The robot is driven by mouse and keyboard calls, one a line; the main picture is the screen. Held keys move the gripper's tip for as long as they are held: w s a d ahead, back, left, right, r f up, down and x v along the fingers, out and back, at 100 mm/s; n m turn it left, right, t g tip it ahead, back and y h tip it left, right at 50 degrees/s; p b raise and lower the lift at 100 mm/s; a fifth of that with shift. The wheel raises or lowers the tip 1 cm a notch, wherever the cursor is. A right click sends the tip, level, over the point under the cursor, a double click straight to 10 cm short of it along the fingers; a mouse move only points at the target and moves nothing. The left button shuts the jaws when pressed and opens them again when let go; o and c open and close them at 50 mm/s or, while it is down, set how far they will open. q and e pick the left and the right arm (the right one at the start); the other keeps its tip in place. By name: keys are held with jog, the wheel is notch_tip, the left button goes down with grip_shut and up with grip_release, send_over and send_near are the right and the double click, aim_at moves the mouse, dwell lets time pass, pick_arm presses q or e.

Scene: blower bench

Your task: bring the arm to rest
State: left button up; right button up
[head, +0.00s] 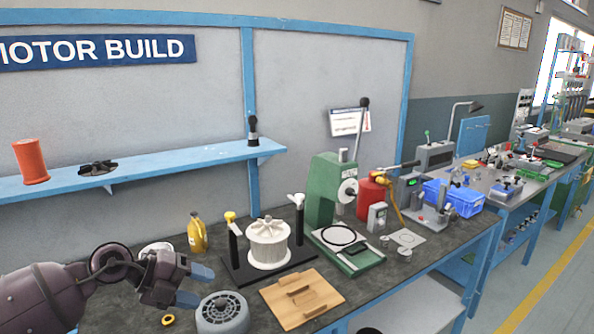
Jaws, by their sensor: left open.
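My left arm comes in from the left edge, low over the bench. My left gripper (196,286) is open, its two bluish fingertips apart with nothing visible between them. It hangs above the dark benchtop (120,318), left of a grey round finned housing (222,312). A small yellow ring (168,320) lies below the gripper in the picture. Whether the fingertips touch anything cannot be told. My right gripper is not in view.
A white wound cylinder (268,243) stands on a black stand, with a wooden block (300,298) in front. A yellow bottle (197,235) and a pale round part (155,248) are behind the gripper. A green press (325,190), red canister (370,196) and blue bin (455,197) stand right.

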pick_arm(q)
jog(key=d+r+n+t+h, duration=0.3)
jog(key=d+r+t+h, duration=0.1)
jog(key=t+h, duration=0.1)
jog(key=s+a+f+n+t+y, duration=0.35)
jog(key=a+f+n+y, duration=0.2)
jog(key=f+n, duration=0.35)
jog(key=s+a+f+n+t+y, duration=0.35)
jog(key=f+n+y, duration=0.4)
jog(key=n, duration=0.35)
jog(key=s+a+f+n+g+y, duration=0.1)
jog(key=s+f+n+g, duration=0.1)
jog(key=s+f, duration=0.5)
jog(key=s+a+f+n+g+y, duration=0.1)
jog(key=s+f+n, duration=0.4)
jog(key=s, duration=0.8)
notch_tip(320, 180, down, 3)
jog(key=shift+a+r+g+y, duration=0.1)
jog(key=shift+a+g+y, duration=0.35)
jog(key=shift+g, duration=0.35)
jog(key=shift+s+d, duration=0.1)
